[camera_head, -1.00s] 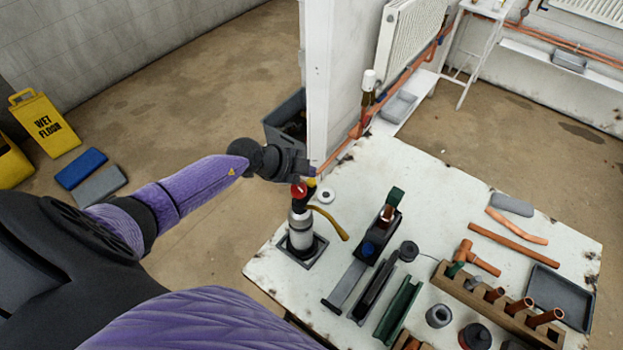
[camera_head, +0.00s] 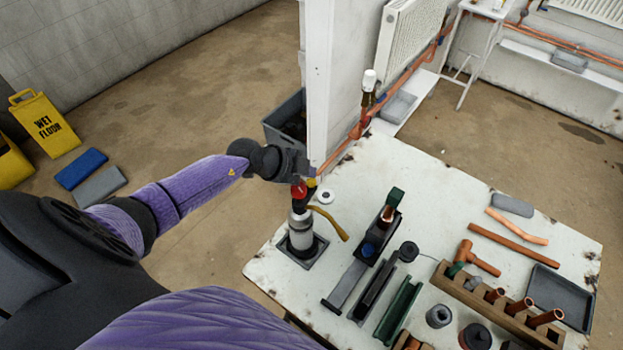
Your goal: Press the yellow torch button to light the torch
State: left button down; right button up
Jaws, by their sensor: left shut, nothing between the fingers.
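The torch (camera_head: 301,232) stands upright in a dark square base near the left corner of the white workbench. It has a grey cylinder, a red part on its head and a yellow-brown curved tube reaching right. A small yellow spot, likely the yellow button (camera_head: 311,183), shows at the top of the torch head, just beneath my gripper. My left gripper (camera_head: 307,171) is shut and empty, right above the torch head, at or very close to the yellow spot. I cannot tell whether it touches. No flame shows. My right gripper is not in view.
A white partition edge (camera_head: 318,85) rises close beside my left gripper. The bench (camera_head: 425,180) holds a dark clamp fixture (camera_head: 375,235), a wooden rack of copper pipes (camera_head: 485,300) and a grey tray (camera_head: 560,297). A dark bin (camera_head: 285,120) stands on the floor behind.

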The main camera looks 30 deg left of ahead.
pick_arm(q)
jog(key=shift+f, duration=0.1)
dwell(0.6)
jog(key=shift+f, duration=0.3)
jog(key=shift+s+d+f+b, duration=0.15)
jog(key=shift+s+f+b, duration=0.3)
jog(key=shift+f, duration=0.5)
dwell(0.5)
dwell(0.4)
jog(key=shift+w+r+p, duration=0.1)
jog(key=shift+r+p, duration=0.35)
jog(key=shift+p, duration=0.15)
jog(key=shift+w+r+p, duration=0.4)
jog(key=shift+w+p, duration=0.05)
jog(key=shift+p, duration=0.05)
jog(key=shift+r, duration=0.2)
